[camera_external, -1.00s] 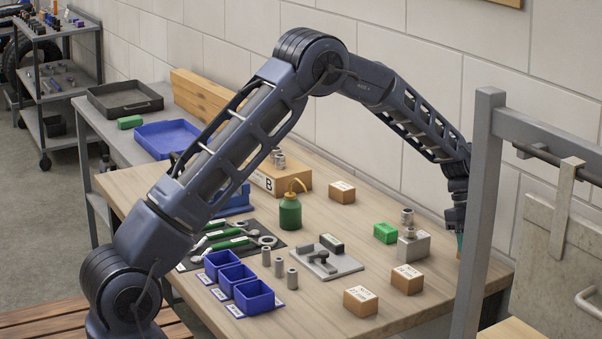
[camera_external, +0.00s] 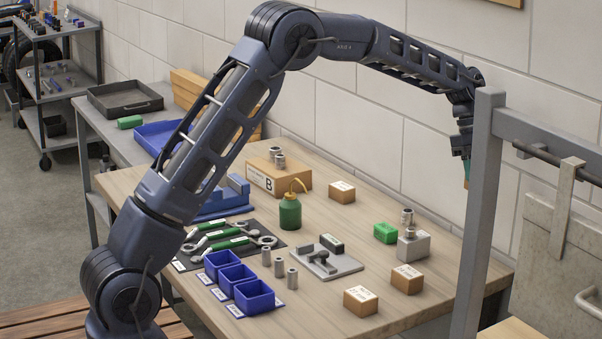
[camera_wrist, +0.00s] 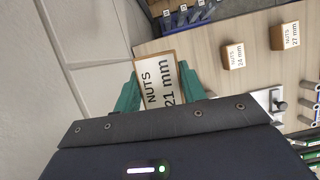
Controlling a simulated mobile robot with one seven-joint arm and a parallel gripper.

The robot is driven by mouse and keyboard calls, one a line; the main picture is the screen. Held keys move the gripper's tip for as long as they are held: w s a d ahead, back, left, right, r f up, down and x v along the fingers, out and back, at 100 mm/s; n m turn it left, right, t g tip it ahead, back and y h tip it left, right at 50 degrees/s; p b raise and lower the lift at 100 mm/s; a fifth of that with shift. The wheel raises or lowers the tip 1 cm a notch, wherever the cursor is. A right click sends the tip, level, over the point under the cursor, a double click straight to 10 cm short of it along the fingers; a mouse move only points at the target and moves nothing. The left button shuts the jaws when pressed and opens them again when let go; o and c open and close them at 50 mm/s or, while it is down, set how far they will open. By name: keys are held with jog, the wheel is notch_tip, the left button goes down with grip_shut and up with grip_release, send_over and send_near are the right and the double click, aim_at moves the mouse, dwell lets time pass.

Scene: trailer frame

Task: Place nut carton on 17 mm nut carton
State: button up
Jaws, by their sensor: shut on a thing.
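My gripper (camera_external: 467,172) is raised above the table's right end, partly hidden by a grey post. In the wrist view its teal fingers (camera_wrist: 165,90) are shut on a carton labelled "NUTS 21 mm" (camera_wrist: 157,82). Two more cartons show there on the table, labelled 24 mm (camera_wrist: 233,57) and 27 mm (camera_wrist: 285,37). In the external view, one carton (camera_external: 341,192) stands near the wall, and two others (camera_external: 407,279) (camera_external: 360,300) stand near the front right. Their labels are too small to read, so I cannot tell which is the 17 mm carton.
A grey block with metal sockets (camera_external: 414,243) and a green box (camera_external: 385,232) stand at the right. A green oil can (camera_external: 290,213), a grey fixture (camera_external: 325,262) and blue bins (camera_external: 254,296) occupy the middle and front. The grey post (camera_external: 478,200) rises at the right.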

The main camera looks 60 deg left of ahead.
jog(key=w+a+n+t, duration=0.2)
jog(key=a+n, duration=0.2)
jog(key=a, duration=0.8)
notch_tip(320, 180, up, 4)
jog(key=n+t+y, duration=0.3)
jog(key=n+y, duration=0.2)
jog(key=n, duration=1)
send_over(347, 185)
jog(key=s, duration=0.1)
jog(key=f, duration=1.9)
jog(key=shift+s+a+f, duration=0.2)
jog(key=shift+f, duration=0.15)
jog(key=o, duration=1.1)
jog(key=shift+f, duration=0.15)
jog(key=shift+o, duration=0.2)
